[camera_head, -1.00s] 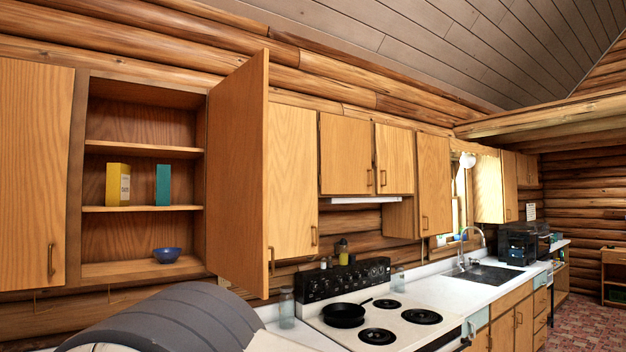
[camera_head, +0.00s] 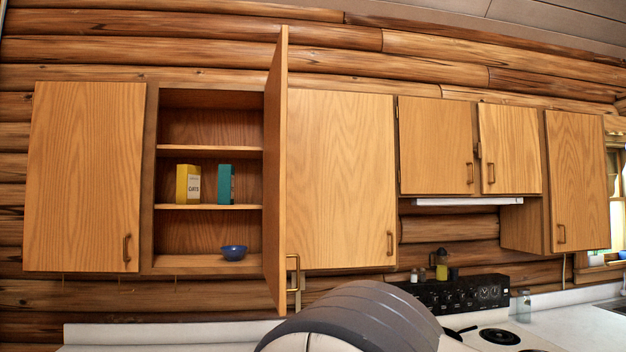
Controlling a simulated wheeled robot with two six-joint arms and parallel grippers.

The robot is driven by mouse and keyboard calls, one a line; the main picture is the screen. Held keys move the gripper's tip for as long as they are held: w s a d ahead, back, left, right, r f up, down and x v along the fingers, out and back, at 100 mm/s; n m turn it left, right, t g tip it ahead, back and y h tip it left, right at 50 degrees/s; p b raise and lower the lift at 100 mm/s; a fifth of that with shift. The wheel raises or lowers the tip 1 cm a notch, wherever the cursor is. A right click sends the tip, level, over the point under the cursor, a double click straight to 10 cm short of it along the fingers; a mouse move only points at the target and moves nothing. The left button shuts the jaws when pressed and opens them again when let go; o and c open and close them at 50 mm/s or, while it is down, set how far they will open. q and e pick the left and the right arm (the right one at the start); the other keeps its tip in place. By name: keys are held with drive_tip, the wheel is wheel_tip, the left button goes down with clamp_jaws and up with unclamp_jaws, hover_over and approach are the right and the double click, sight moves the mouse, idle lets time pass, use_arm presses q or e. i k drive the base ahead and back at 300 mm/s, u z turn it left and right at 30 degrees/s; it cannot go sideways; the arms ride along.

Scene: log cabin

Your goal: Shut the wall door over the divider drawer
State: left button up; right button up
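The open wall door (camera_head: 276,180) is a wooden panel hinged on the right side of the open wall cabinet (camera_head: 209,262). It sticks out toward me, nearly edge-on, with its handle (camera_head: 294,272) at the lower free edge. The cabinet's shelves hold a yellow oats box (camera_head: 188,184), a teal box (camera_head: 225,183) and a blue bowl (camera_head: 234,253). The divider drawer cannot be made out in this view. Neither of my grippers is in view.
Shut wall doors stand left (camera_head: 86,178) and right (camera_head: 340,180) of the open one. A white counter (camera_head: 160,335) runs below. The stove (camera_head: 460,296) with a black pan is at lower right. A dark grey rounded shape of mine blocks the lower middle.

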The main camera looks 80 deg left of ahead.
sight(275, 170)
drive_tip(key=u, duration=0.1)
drive_tip(key=i, duration=1.6)
drive_tip(key=u, duration=3.75)
drive_tip(key=k, duration=0.3)
drive_tip(key=z, duration=0.5)
drive_tip(key=i, duration=0.35)
drive_tip(key=u, duration=0.15)
